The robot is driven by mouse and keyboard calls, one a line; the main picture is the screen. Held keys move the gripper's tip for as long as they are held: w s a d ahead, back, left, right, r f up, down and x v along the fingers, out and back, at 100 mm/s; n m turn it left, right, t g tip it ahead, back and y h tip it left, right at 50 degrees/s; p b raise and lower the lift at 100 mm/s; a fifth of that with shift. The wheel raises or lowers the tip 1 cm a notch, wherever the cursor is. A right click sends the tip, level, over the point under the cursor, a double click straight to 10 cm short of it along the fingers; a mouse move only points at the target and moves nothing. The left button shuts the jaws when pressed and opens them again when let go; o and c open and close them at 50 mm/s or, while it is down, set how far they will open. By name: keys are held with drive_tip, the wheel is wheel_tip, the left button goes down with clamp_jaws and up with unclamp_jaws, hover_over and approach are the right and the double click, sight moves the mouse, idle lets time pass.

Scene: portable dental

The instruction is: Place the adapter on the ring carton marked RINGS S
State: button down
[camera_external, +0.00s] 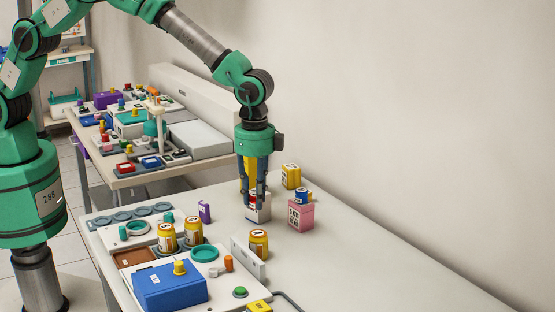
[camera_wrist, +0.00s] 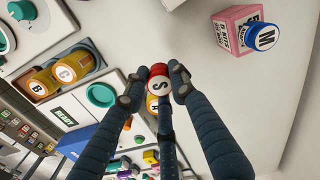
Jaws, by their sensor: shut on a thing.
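My gripper (camera_external: 255,201) is shut on a small red adapter (camera_wrist: 158,85), whose round top is marked S in the wrist view. The adapter is upright between the fingertips. In the external view the fingers come down at a white carton (camera_external: 262,214), and a bit of red shows between them at its top. The fingers partly hide the carton; its lettering is too small to read, and I cannot tell whether the adapter touches it. A pink carton (camera_external: 301,216) stands just to the right, with a blue adapter (camera_wrist: 262,36) marked M on top.
A yellow carton (camera_external: 291,176) stands behind. A yellow jar (camera_external: 258,243) and a white upright block (camera_external: 248,258) stand in front. Two yellow jars (camera_wrist: 72,68) sit in a holder at left. A blue box (camera_external: 170,287) is at front left. The table's right side is clear.

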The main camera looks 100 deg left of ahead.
drive_tip(key=shift+s+a+r+p, duration=0.2)
drive_tip(key=shift+s+a+p, duration=0.1)
drive_tip(key=shift+s+a, duration=0.1)
drive_tip(key=s+a+r+p, duration=0.1)
drive_tip(key=s+a+p, duration=0.1)
drive_tip(key=s, duration=0.4)
drive_tip(key=s+a+r+p, duration=0.1)
drive_tip(key=s+a+p, duration=0.2)
drive_tip(key=s, duration=0.3)
drive_tip(key=s+a+r+n+p, duration=0.1)
drive_tip(key=s+a+p, duration=0.1)
drive_tip(key=s+a, duration=0.2)
drive_tip(key=shift+s+r+p, duration=0.15)
drive_tip(key=shift+s+p, duration=0.2)
drive_tip(key=shift+s, duration=0.6)
drive_tip(key=shift+w, duration=0.15)
drive_tip(key=w, duration=0.5)
drive_tip(key=w+a+f, duration=0.1)
drive_tip(key=w, duration=0.9)
drive_tip(key=shift+w+a+f+b, duration=0.25)
drive_tip(key=shift+w+b, duration=0.05)
drive_tip(key=shift+w, duration=0.05)
drive_tip(key=shift+f, duration=1.7)
